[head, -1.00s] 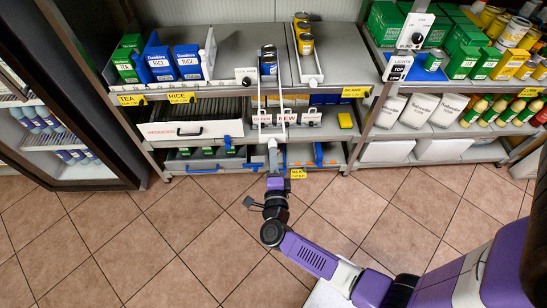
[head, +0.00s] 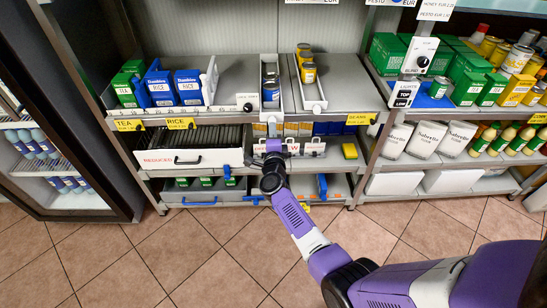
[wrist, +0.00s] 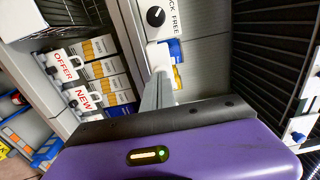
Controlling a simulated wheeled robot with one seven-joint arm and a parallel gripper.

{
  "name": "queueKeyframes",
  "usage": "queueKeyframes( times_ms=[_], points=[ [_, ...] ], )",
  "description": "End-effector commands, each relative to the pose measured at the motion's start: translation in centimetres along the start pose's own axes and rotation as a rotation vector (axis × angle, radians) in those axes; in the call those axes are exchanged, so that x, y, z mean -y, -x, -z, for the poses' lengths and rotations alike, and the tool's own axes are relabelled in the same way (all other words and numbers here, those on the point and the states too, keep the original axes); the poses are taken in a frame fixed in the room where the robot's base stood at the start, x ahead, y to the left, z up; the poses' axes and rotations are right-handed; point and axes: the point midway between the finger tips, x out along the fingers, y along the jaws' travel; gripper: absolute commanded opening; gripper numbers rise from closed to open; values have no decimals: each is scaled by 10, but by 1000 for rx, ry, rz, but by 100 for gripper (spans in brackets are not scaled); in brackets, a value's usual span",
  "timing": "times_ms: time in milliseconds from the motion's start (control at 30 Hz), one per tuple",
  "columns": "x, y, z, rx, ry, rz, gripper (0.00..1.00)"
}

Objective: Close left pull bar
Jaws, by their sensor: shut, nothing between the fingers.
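The left channel (head: 270,110) is a narrow white tray on the upper shelf. It holds a blue can (head: 270,92), and its front end lies near the shelf's front edge. My gripper (head: 273,148) is just below and in front of that end, partly covered by my own wrist. In the wrist view my shut fingers (wrist: 159,92) point up toward a white panel with a black knob (wrist: 156,16). Nothing shows between them. I cannot tell whether they touch the channel.
A second channel (head: 313,100) with yellow cans is to the right. A white REDUCED drawer (head: 190,158) is at lower left. Boxes with OFFER and NEW tags (wrist: 86,92) stand beside my gripper. A lower shelf with blue handles is below. The tiled floor (head: 200,250) is clear.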

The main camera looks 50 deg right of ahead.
Motion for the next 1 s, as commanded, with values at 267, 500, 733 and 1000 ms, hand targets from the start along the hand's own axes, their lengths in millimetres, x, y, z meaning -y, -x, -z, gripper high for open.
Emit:
queueKeyframes(
  times_ms=[267,500,733,1000],
  points=[
    [-3,-54,0,-1,-2,1,0],
    [-1,-69,0,0,0,-1,0],
    [2,-72,0,1,-1,0,0],
    [2,-72,1,0,-1,0,0]
  ],
)
